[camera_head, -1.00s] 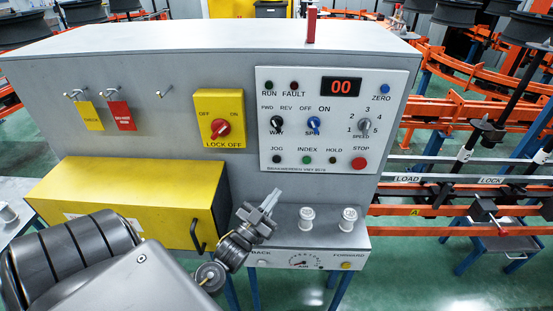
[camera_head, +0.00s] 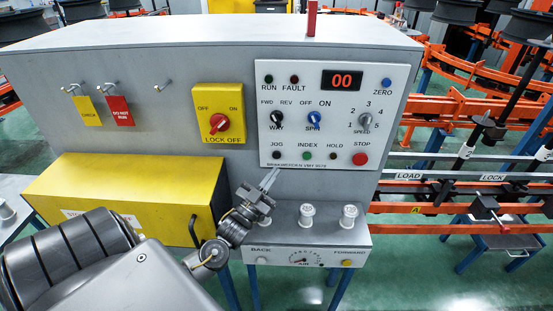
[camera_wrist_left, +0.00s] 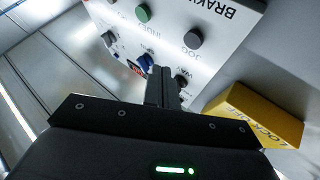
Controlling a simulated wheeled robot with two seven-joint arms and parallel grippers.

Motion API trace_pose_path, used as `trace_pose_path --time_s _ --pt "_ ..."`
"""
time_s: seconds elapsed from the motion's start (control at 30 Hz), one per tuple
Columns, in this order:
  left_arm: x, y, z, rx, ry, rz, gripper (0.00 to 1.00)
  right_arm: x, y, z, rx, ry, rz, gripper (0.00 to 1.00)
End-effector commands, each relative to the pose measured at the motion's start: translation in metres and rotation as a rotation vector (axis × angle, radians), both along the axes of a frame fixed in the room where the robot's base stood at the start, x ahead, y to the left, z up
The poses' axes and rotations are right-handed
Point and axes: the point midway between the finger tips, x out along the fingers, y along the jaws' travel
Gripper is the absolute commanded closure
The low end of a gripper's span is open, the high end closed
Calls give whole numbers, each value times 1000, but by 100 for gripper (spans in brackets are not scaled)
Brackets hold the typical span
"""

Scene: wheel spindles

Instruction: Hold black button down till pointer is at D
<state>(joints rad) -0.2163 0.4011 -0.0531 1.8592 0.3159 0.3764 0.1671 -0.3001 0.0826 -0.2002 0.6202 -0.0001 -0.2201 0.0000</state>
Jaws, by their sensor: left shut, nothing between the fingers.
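The black JOG button (camera_head: 277,155) is at the lower left of the white control panel (camera_head: 390,120). It also shows in the left wrist view (camera_wrist_left: 194,39), upside down. My left gripper (camera_head: 272,176) is shut and empty, its tips just below the JOG button in the head view. In the left wrist view its fingers (camera_wrist_left: 162,88) point toward the panel, and the button appears beyond and right of the tips, with no contact visible. A dial with a pointer (camera_head: 304,259) is on the lower front box; its markings are too small to read. My right gripper is not in view.
Green INDEX (camera_head: 307,155), dark HOLD (camera_head: 333,156) and red STOP (camera_head: 360,159) buttons sit right of JOG. White knobs (camera_head: 349,216) stand on the ledge below. A yellow box (camera_head: 120,195) and a yellow lock-off switch (camera_head: 218,113) are to the left.

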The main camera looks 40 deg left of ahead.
Motion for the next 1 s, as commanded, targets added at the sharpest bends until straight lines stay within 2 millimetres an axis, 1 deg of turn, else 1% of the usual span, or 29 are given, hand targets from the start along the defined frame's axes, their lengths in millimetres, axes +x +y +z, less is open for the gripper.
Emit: trace_pose_path --time_s 0.03,0.2,0.4,1.0 --pt "6 4 -2 3 -3 1 100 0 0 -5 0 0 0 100" --pt "21 16 -1 1 -2 2 100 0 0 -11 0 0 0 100" --pt "31 24 0 1 0 2 100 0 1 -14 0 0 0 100" --pt "33 25 1 0 0 1 100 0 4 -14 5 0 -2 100"
